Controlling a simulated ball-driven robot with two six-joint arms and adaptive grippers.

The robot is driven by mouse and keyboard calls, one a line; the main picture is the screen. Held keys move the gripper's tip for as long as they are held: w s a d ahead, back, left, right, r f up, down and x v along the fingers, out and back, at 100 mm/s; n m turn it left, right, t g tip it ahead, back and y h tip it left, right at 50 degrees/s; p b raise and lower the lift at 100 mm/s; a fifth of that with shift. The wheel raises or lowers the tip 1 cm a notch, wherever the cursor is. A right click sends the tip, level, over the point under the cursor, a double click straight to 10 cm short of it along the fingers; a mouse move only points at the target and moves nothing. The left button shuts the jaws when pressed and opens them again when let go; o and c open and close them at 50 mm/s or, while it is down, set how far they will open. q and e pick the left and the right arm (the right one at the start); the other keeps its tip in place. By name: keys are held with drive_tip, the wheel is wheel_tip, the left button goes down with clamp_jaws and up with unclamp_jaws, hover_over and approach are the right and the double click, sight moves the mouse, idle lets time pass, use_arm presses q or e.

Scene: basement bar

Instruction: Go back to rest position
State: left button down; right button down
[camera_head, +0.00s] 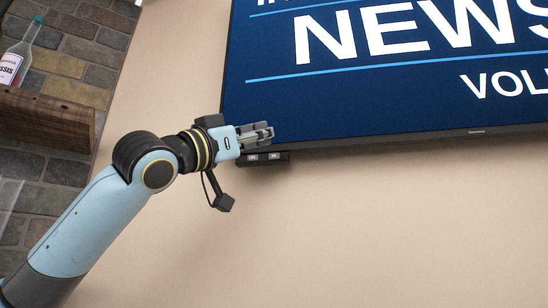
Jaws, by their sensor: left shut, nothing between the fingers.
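My left gripper (266,134) is at the end of the light blue arm that comes in from the lower left. It is shut and empty, its fingers pointing right. In the picture it overlaps the lower left corner of a large wall screen (330,110). I cannot tell whether it touches the screen. A small dark switch box (265,157) with two light labels shows just below the fingers, under the screen's edge. My right gripper is not in view.
A wooden shelf (45,118) with a glass bottle (18,55) on it is at the upper left, against a brick wall (85,70). The beige wall (400,230) below the screen is bare.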

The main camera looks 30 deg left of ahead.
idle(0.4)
